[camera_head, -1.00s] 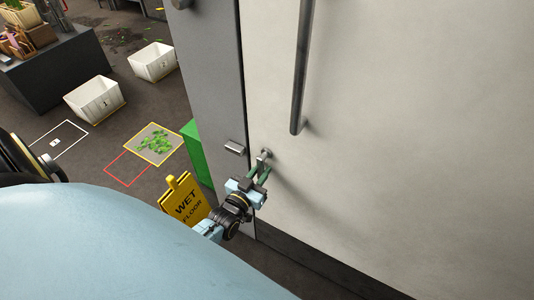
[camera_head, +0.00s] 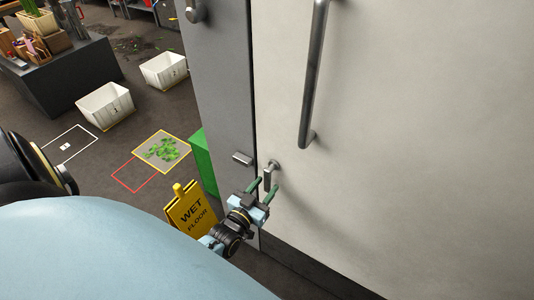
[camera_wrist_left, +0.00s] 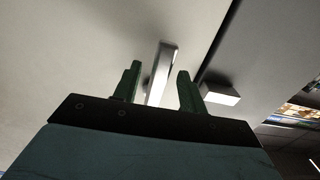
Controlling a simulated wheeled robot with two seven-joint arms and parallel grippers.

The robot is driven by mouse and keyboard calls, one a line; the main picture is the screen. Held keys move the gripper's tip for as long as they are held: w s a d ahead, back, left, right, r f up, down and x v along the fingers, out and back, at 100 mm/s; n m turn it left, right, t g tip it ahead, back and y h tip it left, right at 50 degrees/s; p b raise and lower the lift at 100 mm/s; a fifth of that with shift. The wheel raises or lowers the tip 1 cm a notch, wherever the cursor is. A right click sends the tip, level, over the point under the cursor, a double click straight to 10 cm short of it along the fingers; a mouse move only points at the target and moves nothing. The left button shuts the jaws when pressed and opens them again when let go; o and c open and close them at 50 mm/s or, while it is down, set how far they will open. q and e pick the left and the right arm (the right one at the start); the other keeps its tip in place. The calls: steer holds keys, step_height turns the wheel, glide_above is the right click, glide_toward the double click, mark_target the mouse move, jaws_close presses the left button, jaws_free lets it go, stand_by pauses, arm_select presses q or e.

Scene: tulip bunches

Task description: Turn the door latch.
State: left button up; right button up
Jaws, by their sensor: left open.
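The door latch (camera_head: 268,174) is a small grey metal lever on the pale door (camera_head: 400,130), near its left edge. Its handle points downward from a round pivot in the head view. My left gripper (camera_head: 266,188) is open, with its two green fingers pointing at the door near the latch's lower end. In the left wrist view the latch (camera_wrist_left: 162,70) shows between the two spread fingers (camera_wrist_left: 158,80), with gaps on both sides. I cannot tell how far the fingertips reach past it. My right gripper is not in view.
A long vertical handle bar (camera_head: 312,80) is above the latch. A small grey block (camera_head: 242,159) sits on the frame (camera_head: 228,90) left of the latch. A yellow wet-floor sign (camera_head: 190,212) and green box (camera_head: 205,160) stand left of the door. White bins (camera_head: 105,105) are farther back.

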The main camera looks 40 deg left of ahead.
arm_select(q)
steer(key=s+p, duration=0.1)
steer(key=s, duration=1)
steer(key=shift+s+d, duration=0.2)
steer(key=shift+d, duration=0.25)
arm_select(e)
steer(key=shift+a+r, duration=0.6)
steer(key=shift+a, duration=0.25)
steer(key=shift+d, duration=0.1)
